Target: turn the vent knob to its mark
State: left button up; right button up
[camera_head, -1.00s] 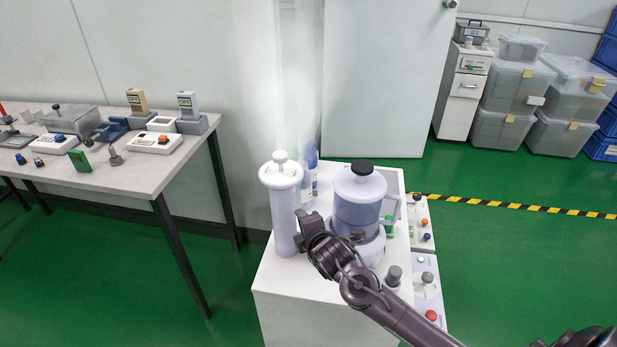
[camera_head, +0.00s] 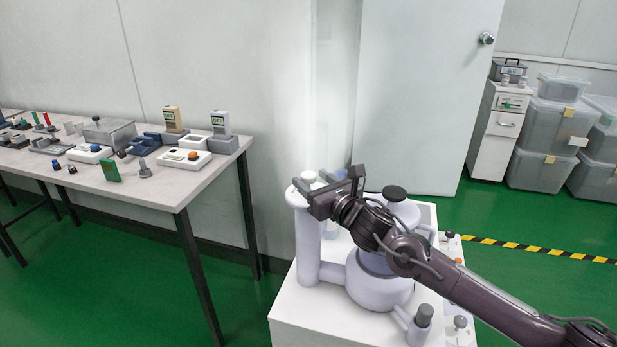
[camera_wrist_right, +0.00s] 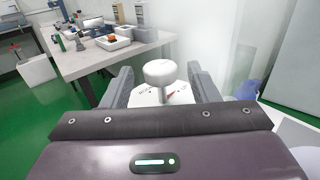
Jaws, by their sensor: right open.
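The white vent knob (camera_wrist_right: 160,72) stands on a pale round top plate (camera_wrist_right: 147,98) in the right wrist view. A small red mark (camera_wrist_right: 172,94) shows on the plate just right of the knob's stem. In the head view the knob (camera_head: 308,177) shows at the top of the white column (camera_head: 306,245), partly hidden by my gripper. My right gripper (camera_wrist_right: 163,85) is open, with its fingers on either side of the knob and a gap at each side. It also shows over the column top in the head view (camera_head: 332,190). My left gripper is not in view.
A white vessel (camera_head: 377,290) with a black cap (camera_head: 394,193) stands beside the column on a white stand (camera_head: 312,316). A grey-capped side port (camera_head: 424,315) is at front right. A table (camera_head: 186,192) with testers is at left. A door (camera_head: 425,90) stands behind.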

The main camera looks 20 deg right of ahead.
jog(key=shift+x, duration=1.3)
